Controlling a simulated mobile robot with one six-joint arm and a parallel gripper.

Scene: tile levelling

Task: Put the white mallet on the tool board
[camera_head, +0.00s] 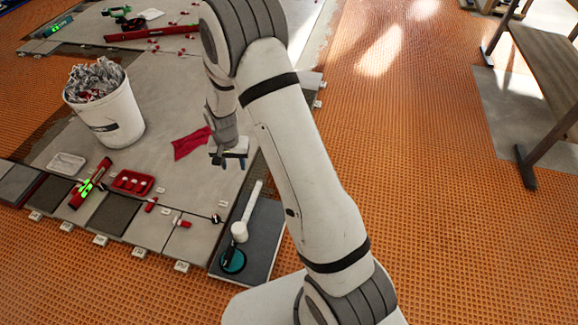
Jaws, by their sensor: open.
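The white mallet (240,231) lies with its long pale handle pointing away from me. It appears to rest on a dark grey board (262,241), along the board's left side, with its head beside a round teal tool (232,261). This board seems to be the tool board. My gripper (229,161) is open and points down over the pale tiled floor, beyond the mallet and apart from it. I see nothing held between its fingers, though it is small in view.
A red cloth (191,143) lies left of my gripper. A white bucket of crumpled waste (107,111) stands further left. A red tray (133,182), a white tray (67,164) and a red level (90,183) lie near the tile edge. A wooden bench (545,70) stands at right; orange matting between is clear.

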